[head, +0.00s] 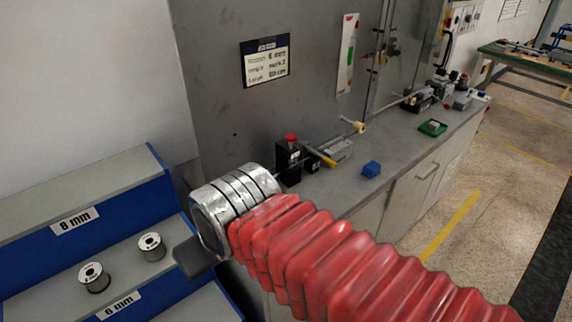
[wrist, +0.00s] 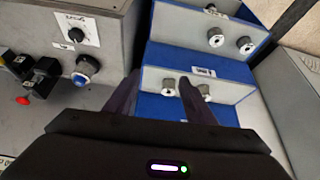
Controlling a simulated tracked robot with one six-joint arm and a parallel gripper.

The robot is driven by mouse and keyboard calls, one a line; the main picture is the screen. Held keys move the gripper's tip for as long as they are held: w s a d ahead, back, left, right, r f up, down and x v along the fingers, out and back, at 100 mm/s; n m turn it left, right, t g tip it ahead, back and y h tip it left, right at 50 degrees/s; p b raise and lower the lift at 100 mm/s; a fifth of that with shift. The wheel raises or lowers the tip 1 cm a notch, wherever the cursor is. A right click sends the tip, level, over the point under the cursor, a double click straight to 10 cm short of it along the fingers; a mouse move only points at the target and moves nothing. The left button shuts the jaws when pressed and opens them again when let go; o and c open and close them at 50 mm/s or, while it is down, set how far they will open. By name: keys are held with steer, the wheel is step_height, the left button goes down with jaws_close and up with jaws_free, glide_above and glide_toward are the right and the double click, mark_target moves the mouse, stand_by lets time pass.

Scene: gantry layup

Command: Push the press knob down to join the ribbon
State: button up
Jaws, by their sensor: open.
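The press knob (head: 290,137) is red and sits on top of a small black press (head: 288,160) on the grey bench, just beyond my wrist in the head view. A red knob (wrist: 23,100) beside black parts shows at the left edge of the wrist view; it looks like the same one. I cannot make out the ribbon clearly. My gripper (wrist: 158,92) is open and empty, with its two dark fingers apart over the blue spool rack. In the head view only a dark part of it shows, left of my silver wrist.
The blue stepped rack (head: 75,218) at left holds spools (head: 94,277) on shelves labelled 8 mm and 6 mm. A grey box with a dial and blue button (wrist: 85,66) stands left in the wrist view. A blue block (head: 371,169) and green tray (head: 433,127) lie along the bench.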

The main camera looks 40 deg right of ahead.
jaws_close()
stand_by(0.4)
stand_by(1.1)
